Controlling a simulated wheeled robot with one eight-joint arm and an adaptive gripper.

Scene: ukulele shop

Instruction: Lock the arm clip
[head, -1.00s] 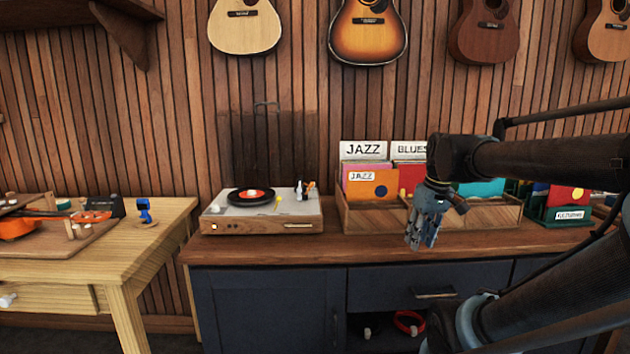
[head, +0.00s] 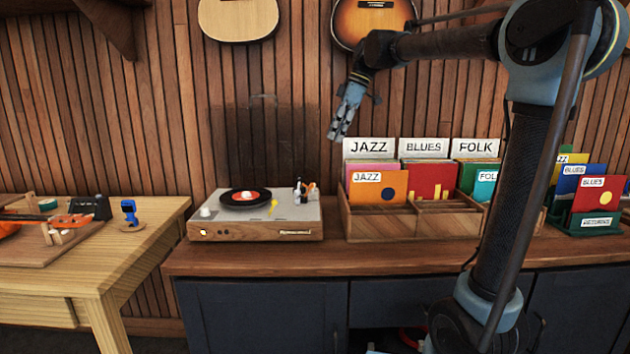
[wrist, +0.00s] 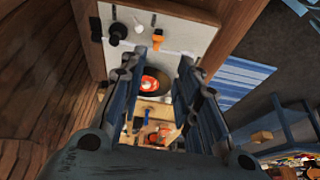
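The turntable (head: 256,229) stands on the dark cabinet, with a black record with a red label (head: 246,196) on its platter. At its right back is the tonearm base (head: 302,188), with a small orange part. A yellow piece (head: 272,207) lies near the record's right edge. The arm clip is too small to make out. My gripper (head: 337,136) hangs open and empty in the air, above and to the right of the turntable. In the wrist view, the turntable (wrist: 188,50) shows beyond the spread fingers, with the orange part (wrist: 157,40) near the top.
A wooden record crate (head: 412,222) with JAZZ, BLUES and FOLK dividers stands right of the turntable. A green record holder (head: 588,220) is farther right. A pale workbench (head: 120,260) is at the left. Guitars hang on the wall above. The counter front (head: 270,257) is clear.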

